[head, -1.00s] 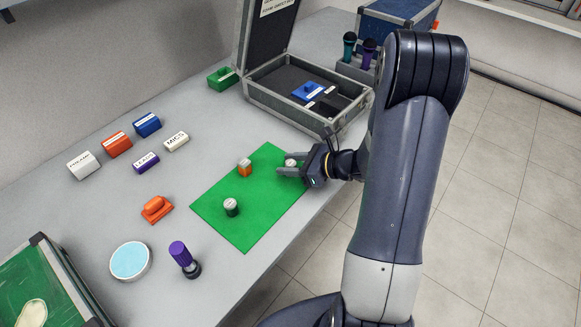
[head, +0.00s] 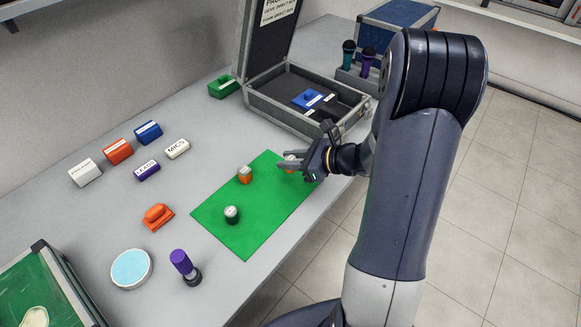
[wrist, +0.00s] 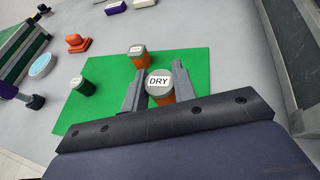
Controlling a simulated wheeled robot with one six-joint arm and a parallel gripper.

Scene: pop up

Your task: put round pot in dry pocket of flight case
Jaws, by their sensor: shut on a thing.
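The round pot has a grey lid with a white label reading DRY and an orange body (wrist: 160,86). My gripper (wrist: 157,84) is shut on it, one finger on each side. In the head view the pot (head: 290,158) shows pale between my fingers (head: 290,163) over the far right part of the green mat (head: 250,215). The open flight case (head: 262,113) stands beyond it, with a dark foam insert holding a blue block (head: 307,98) and small labelled pockets to its right. The pocket labels are too small to read.
A squarish orange pot (head: 244,176) and a dark green pot (head: 232,214) stand on the mat. The case lid stands open.

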